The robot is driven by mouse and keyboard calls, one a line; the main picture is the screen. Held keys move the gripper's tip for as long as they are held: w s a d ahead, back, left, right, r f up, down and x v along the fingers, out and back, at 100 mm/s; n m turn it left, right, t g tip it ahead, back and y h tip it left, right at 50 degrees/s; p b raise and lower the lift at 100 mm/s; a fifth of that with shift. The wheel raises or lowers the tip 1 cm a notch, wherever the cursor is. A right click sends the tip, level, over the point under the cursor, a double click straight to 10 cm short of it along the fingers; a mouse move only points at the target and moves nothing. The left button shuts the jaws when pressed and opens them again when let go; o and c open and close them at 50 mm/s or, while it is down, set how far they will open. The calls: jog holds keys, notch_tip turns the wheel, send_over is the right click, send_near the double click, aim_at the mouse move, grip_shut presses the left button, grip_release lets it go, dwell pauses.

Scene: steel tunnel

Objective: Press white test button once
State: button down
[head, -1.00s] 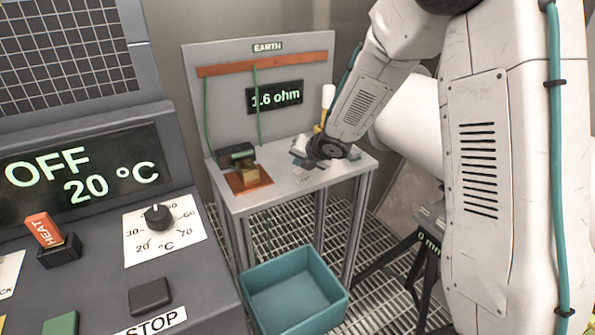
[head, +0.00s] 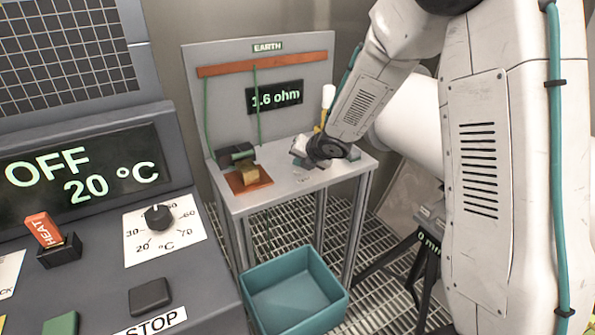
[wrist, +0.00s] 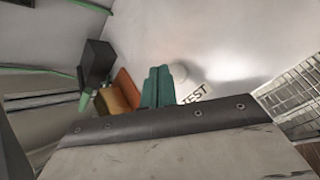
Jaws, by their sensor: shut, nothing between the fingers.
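My gripper (wrist: 157,87) shows in the wrist view as two teal fingers pressed together, with nothing between them. The TEST label (wrist: 196,93) lies on the bench top just right of the fingers. A pale rounded shape (wrist: 180,72) shows beside the fingertips; it may be the white test button, mostly hidden by them. I cannot tell whether the fingertips touch it. In the head view my gripper (head: 305,163) is low over the right part of the grey bench (head: 285,186), and the button does not show clearly.
An orange-brown plate (head: 236,187) with a brass block (head: 250,172) and a black clamp (head: 236,153) sit left on the bench. The EARTH panel's display (head: 275,97) reads 1.6 ohm. A teal bin (head: 335,307) stands below. A control console (head: 105,245) fills the left.

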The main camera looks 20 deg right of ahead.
aim_at(300, 172)
dwell(0.7)
jog(key=shift+f, duration=0.4)
jog(key=shift+f, duration=0.45)
dwell(0.5)
jog(key=shift+r, duration=0.9)
jog(key=shift+r, duration=2.5)
